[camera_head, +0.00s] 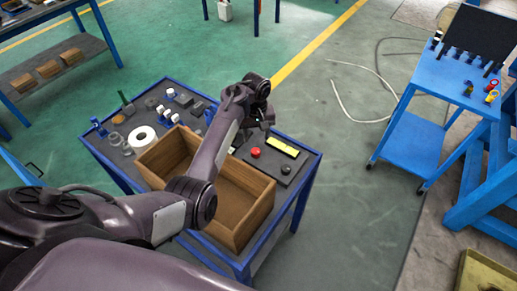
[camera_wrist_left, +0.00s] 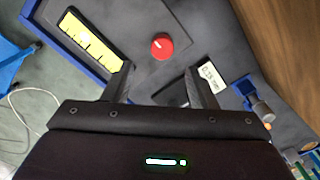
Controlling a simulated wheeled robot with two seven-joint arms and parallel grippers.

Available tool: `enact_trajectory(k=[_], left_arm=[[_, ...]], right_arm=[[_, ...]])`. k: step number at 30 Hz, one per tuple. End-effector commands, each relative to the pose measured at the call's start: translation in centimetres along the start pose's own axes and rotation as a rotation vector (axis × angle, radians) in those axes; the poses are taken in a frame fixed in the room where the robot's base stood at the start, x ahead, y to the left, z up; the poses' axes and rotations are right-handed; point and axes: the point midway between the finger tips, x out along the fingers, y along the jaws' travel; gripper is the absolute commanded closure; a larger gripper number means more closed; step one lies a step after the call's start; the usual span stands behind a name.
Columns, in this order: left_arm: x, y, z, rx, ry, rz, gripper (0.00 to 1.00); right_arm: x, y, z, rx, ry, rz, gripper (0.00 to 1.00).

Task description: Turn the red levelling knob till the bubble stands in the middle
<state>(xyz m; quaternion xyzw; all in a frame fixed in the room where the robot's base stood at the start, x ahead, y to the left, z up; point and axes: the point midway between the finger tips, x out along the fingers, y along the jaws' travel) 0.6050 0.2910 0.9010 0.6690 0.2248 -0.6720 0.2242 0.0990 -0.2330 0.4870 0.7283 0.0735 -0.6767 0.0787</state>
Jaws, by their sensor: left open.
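The red levelling knob (camera_head: 255,152) sits on a dark plate (camera_wrist_left: 140,20) on the blue-edged table. In the left wrist view the knob (camera_wrist_left: 162,46) shows a white mark on its top. The yellow level vial (camera_head: 283,147) lies beside it; in the left wrist view the vial (camera_wrist_left: 88,38) has dark graduation lines, and I cannot tell for certain where its bubble stands. My left gripper (camera_head: 266,128) is open and empty near the plate. In the left wrist view its fingers (camera_wrist_left: 161,72) stand apart, with the knob beyond the gap between them, untouched. My right gripper is out of view.
A wooden box (camera_head: 236,229) stands on the table under my left arm, close to the plate. A white tape roll (camera_head: 142,138) and several small parts crowd the table's left side. A small label (camera_wrist_left: 209,71) lies by the plate. A blue cart (camera_head: 411,130) stands to the right.

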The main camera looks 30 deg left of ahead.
Motion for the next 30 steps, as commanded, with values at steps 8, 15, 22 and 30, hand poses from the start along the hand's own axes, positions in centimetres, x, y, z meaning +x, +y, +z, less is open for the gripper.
enact_trajectory(k=[8, 15, 22, 30], left_arm=[[3.9, -0.1, 0.0, 0.0, -0.002, -0.003, 0.48], [6.8, -0.1, 0.0, -0.001, 0.0, -0.002, 0.48], [7.4, -0.1, 0.0, -0.001, 0.001, 0.0, 0.48], [7.4, -0.1, 0.0, -0.001, 0.001, -0.001, 0.68]], right_arm=[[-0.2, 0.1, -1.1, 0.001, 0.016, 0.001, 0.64], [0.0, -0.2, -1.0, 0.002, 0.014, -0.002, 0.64], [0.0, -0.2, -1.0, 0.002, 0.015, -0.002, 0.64], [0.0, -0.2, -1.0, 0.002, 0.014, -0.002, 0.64]])
